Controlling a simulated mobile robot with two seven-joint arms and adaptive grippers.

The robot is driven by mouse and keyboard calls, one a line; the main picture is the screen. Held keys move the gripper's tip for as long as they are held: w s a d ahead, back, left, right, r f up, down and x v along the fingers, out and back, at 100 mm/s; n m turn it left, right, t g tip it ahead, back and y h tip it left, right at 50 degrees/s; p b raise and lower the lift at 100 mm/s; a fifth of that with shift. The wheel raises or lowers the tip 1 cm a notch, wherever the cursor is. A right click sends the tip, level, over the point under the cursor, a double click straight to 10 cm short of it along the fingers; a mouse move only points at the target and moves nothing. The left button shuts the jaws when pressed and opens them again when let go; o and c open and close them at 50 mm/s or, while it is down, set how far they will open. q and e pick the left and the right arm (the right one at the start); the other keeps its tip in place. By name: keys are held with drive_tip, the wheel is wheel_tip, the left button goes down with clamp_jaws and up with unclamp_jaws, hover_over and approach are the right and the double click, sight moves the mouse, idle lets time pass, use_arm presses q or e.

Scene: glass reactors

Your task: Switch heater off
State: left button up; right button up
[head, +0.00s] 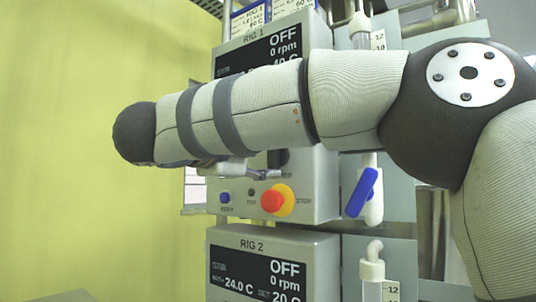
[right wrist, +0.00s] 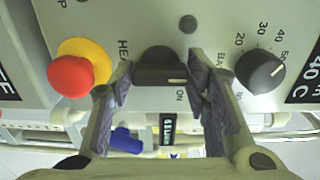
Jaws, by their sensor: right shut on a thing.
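The heater switch (right wrist: 152,66) is a dark rotary knob on the grey control panel, with partly hidden "HEA" lettering beside it. My right gripper (right wrist: 160,75) has its fingers on both sides of this knob and is shut on it. The knob's white mark sits at its lower right, close to the "ON" label. In the head view the dark knob (head: 279,158) shows partly behind my right gripper (head: 268,173), and my arm covers much of the panel. My left gripper is not in view.
A red stop button on a yellow base (head: 273,201) sits close to the gripper; a blue button (head: 225,198) is left of it. A bath dial (right wrist: 261,72) is beside the switch. Glassware with a blue tap (head: 362,192) stands right. The RIG 2 box (head: 320,238) is below.

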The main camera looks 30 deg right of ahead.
idle(0.4)
drive_tip(key=o, duration=1.2)
drive_tip(key=shift+c, duration=0.2)
drive_tip(key=v, duration=1.2)
drive_tip(key=shift+s, duration=0.1)
